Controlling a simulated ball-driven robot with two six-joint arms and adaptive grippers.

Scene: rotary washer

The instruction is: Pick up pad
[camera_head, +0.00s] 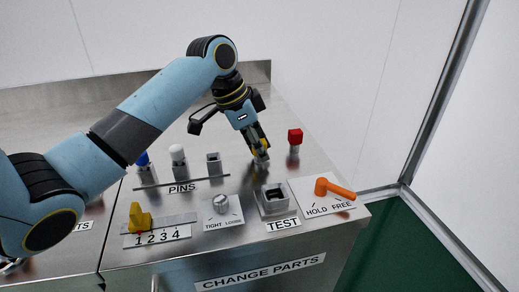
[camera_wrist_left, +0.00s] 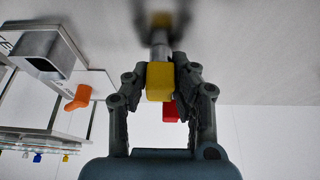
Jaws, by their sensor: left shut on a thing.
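My left gripper (camera_head: 259,148) reaches down over the steel bench, left of a red-topped piece (camera_head: 295,136). In the left wrist view my left gripper (camera_wrist_left: 160,72) is shut on a yellow block (camera_wrist_left: 159,82) with a grey metal stem (camera_wrist_left: 159,48). I take this piece for the pad. The stem points toward the bench and its yellow reflection shows there; I cannot tell whether it touches. In the head view the fingers mostly hide the piece. The red top (camera_wrist_left: 170,112) shows behind it in the wrist view. My right gripper is not in view.
Blue-topped (camera_head: 143,159) and white-topped (camera_head: 177,153) pins and a grey holder (camera_head: 213,162) stand left. In front are a yellow selector (camera_head: 140,217), a tight/loose knob (camera_head: 221,203), a square test socket (camera_head: 273,198) and an orange hold/free lever (camera_head: 333,188).

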